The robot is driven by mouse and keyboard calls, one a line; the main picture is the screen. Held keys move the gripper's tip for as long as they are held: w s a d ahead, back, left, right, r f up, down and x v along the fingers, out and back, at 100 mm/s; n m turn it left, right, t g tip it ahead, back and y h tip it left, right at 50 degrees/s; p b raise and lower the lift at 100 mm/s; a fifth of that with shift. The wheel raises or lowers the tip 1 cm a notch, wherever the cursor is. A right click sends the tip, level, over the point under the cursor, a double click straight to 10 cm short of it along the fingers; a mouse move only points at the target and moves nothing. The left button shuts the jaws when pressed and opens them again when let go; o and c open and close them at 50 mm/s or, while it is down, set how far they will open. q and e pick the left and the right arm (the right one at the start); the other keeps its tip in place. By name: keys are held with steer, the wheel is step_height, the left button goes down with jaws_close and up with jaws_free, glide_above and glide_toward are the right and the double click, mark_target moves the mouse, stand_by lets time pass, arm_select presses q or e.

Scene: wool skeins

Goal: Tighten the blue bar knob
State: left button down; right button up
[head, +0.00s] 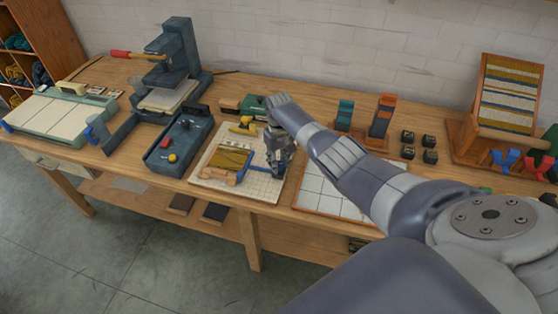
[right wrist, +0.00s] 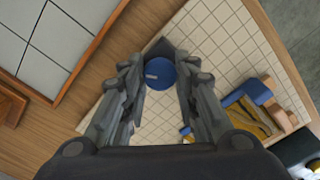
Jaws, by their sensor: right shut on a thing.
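The blue knob (right wrist: 160,75) shows in the right wrist view as a round blue cap with a short pale mark. It sits between the fingertips of my right gripper (right wrist: 163,84), which is shut on it. A dark piece (right wrist: 168,47) lies just beyond the knob. In the head view my right gripper (head: 278,170) points down at the right side of the gridded board (head: 250,196) and hides the knob. My left gripper is not in view.
A yellow woven piece (head: 232,158) with wooden parts lies on the board, left of the gripper. A white tiled panel (head: 318,193) is to the right. A dark blue-grey box (head: 179,142) stands to the left. A green-topped object (head: 252,105) is behind.

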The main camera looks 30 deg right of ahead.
stand_by(0.4)
steer(key=o, duration=1.1)
steer(key=shift+r, duration=0.1)
step_height(320, 180, up, 12)
